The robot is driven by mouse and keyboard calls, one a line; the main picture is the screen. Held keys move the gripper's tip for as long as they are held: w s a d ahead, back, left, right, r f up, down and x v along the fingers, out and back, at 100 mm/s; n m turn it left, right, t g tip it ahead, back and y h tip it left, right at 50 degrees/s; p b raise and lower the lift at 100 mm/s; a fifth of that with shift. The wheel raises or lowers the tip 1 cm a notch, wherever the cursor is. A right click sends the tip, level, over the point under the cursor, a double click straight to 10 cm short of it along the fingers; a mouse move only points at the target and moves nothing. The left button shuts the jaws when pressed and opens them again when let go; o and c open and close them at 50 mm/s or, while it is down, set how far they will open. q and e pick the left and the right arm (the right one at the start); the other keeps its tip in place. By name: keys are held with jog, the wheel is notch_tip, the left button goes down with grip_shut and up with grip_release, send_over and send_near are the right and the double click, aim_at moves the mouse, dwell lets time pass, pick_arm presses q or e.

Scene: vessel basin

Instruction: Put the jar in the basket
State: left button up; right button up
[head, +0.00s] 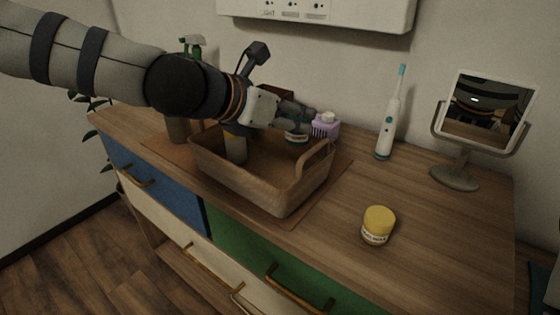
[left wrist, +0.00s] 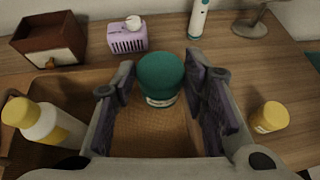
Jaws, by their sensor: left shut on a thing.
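A jar with a teal lid (head: 297,136) is between the fingers of my left gripper (head: 288,121), which is shut on it. In the left wrist view, the jar (left wrist: 160,80) shows its teal lid and a pale label, with a dark finger on each side. The gripper holds it near the far right side of the brown basket (head: 245,181). I cannot tell how high it is above the basket floor. A second jar with a yellow lid (head: 377,226) stands upright on the dresser, right of the basket. My right gripper is not in view.
A pale bottle with a yellow cap (left wrist: 42,122) is in the basket's left part. A purple box (head: 326,127), electric toothbrush (head: 389,125), mirror (head: 486,110) and green-topped spray bottle (head: 192,45) stand around it. The dresser top (head: 430,220) is clear at the right front.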

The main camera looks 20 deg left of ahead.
pick_arm(q)
jog(key=f, duration=0.3)
jog(key=f+b, duration=0.1)
jog(key=f, duration=0.2)
jog(key=f+b, duration=0.1)
jog(key=f, duration=0.2)
jog(key=shift+s+a+f, duration=0.2)
jog(key=shift+s+f, duration=0.15)
jog(key=shift+f, duration=0.05)
jog(key=shift+r, duration=0.15)
jog(key=o, duration=0.8)
jog(key=shift+f, duration=0.2)
jog(key=shift+c, duration=0.2)
jog(key=o, duration=0.4)
jog(key=shift+o, duration=0.2)
jog(key=shift+r, duration=0.1)
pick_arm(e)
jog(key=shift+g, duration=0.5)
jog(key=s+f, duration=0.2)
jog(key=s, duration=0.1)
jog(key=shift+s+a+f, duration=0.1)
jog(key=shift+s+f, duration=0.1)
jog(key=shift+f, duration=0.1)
